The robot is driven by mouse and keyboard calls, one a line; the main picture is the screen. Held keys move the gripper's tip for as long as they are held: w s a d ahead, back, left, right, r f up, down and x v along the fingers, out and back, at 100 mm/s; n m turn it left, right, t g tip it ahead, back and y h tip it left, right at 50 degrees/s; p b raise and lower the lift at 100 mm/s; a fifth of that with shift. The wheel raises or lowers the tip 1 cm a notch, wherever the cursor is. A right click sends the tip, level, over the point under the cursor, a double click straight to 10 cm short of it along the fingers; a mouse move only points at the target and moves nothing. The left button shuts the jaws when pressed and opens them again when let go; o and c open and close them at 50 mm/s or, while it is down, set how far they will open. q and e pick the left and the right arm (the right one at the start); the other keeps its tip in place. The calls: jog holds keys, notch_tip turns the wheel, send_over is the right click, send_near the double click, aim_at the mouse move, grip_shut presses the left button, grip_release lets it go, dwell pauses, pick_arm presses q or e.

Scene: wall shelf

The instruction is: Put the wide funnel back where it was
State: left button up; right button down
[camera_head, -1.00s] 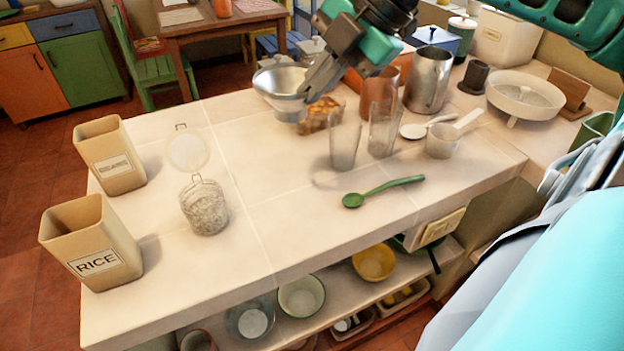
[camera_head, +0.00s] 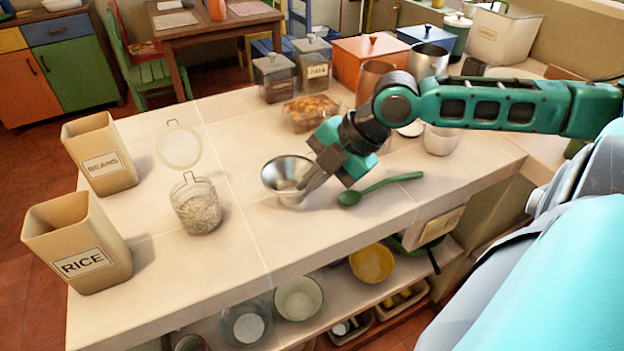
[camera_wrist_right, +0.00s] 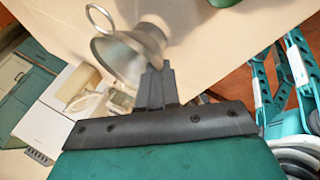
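The wide metal funnel (camera_head: 284,176) is over the middle of the counter, right of the open glass jar, with its wide mouth up. My right gripper (camera_head: 316,181) comes in from the right and is shut on the funnel's side. In the right wrist view the fingertips (camera_wrist_right: 157,82) meet at the wall of the funnel (camera_wrist_right: 128,55). I cannot tell whether the funnel's bottom touches the counter. My left gripper is not in view.
The open glass jar (camera_head: 198,208) and the rice (camera_head: 80,245) and beans (camera_head: 100,155) canisters stand left. A green spoon (camera_head: 380,188) lies right of the funnel. A clear food container (camera_head: 310,112) is behind. My arm hides the drinking glasses. The counter's front middle is clear.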

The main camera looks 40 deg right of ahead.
jog(key=shift+f, duration=0.45)
jog(key=c, duration=1.4)
grip_release()
jog(key=shift+f, duration=0.1)
jog(key=shift+o, duration=0.2)
